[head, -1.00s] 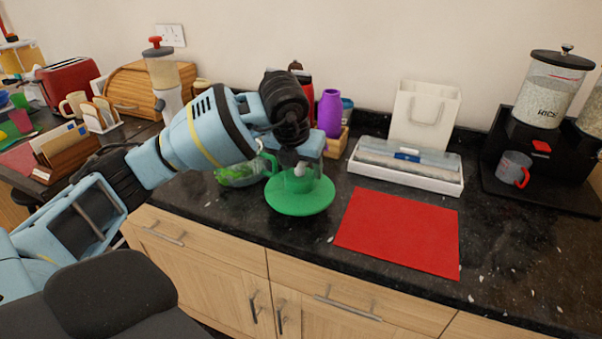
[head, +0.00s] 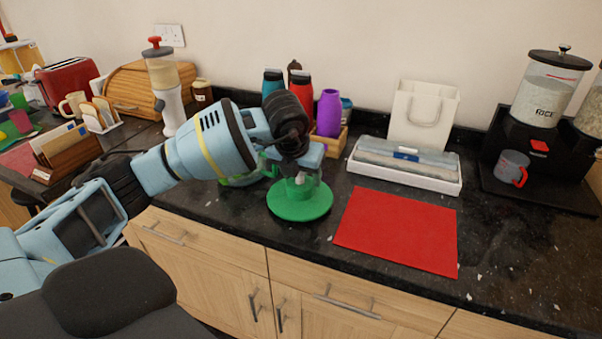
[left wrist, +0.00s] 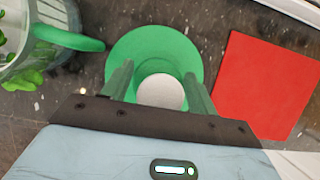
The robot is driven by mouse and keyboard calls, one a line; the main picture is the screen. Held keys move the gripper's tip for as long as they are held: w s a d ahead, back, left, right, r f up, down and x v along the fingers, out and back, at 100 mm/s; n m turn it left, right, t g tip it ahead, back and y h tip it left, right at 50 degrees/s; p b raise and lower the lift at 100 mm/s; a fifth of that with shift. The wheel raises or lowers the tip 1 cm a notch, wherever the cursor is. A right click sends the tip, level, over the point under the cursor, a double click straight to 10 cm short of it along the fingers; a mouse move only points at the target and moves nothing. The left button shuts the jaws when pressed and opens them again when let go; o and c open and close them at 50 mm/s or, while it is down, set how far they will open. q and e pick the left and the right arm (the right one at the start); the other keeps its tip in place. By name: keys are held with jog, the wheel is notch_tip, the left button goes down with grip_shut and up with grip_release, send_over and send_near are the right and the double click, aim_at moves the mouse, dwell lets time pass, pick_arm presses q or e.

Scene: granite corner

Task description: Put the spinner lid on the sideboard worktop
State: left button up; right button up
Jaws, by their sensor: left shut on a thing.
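The spinner lid (head: 300,205) is a green disc with a pale round knob on top. My left gripper (head: 299,180) comes down on it from above and is shut on its knob. In the left wrist view the lid (left wrist: 155,45) shows beyond the two green fingers (left wrist: 158,88), with the pale knob between them. The lid is low over the dark speckled worktop (head: 515,235); I cannot tell whether it touches. My right gripper is not in view.
A clear bowl with green leaves (left wrist: 25,50) and a green handle is close left of the lid, partly behind my arm. A red mat (head: 398,230) lies to the right. A white tray of boxes (head: 405,165) and a purple bottle (head: 329,113) stand behind.

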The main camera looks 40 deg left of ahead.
pick_arm(q)
jog(key=shift+f, duration=0.15)
jog(key=o, duration=1.4)
jog(key=shift+r, duration=0.35)
jog(key=v, duration=1.1)
jog(key=shift+s+d+r+p, duration=0.1)
jog(key=shift+s+r+p, duration=0.1)
jog(key=shift+r+p, duration=0.1)
